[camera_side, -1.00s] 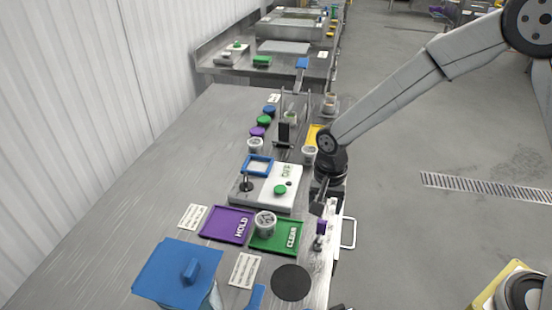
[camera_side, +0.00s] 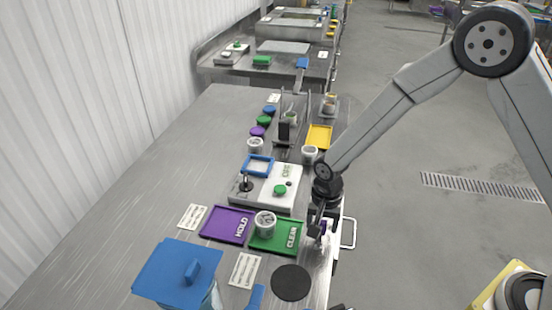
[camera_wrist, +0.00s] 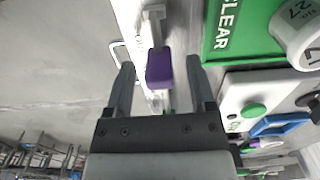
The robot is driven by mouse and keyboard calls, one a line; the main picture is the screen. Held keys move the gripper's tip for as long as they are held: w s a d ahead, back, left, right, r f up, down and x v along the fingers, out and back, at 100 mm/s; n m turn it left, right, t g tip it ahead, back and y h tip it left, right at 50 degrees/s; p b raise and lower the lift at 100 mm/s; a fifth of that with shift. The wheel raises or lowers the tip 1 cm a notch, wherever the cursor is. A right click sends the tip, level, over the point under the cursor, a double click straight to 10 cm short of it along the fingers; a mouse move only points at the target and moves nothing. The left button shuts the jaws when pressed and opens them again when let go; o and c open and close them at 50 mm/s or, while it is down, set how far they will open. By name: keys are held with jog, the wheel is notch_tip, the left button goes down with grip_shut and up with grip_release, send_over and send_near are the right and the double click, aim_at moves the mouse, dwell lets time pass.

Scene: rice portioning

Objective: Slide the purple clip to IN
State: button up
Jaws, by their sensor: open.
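The purple clip (camera_wrist: 160,68) sits on a white rail (camera_wrist: 146,14) along the table's front edge. In the wrist view it lies between the two open fingers of my gripper (camera_wrist: 160,85), and I see a gap on each side of it. In the side view my gripper (camera_side: 318,228) is low at the table edge, right of the green CLEAR tray, and the purple clip (camera_side: 323,228) is partly hidden by it. I cannot read any IN label on the rail.
A green CLEAR tray (camera_side: 262,245) with a cup (camera_side: 265,222) stands close beside my gripper. A purple HOLD tray (camera_side: 222,217), a white scale (camera_side: 255,199) with a green button, and a black disc (camera_side: 291,283) are nearby. A metal handle (camera_side: 348,233) sticks out from the edge.

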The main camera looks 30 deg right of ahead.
grip_shut()
dwell(1.3)
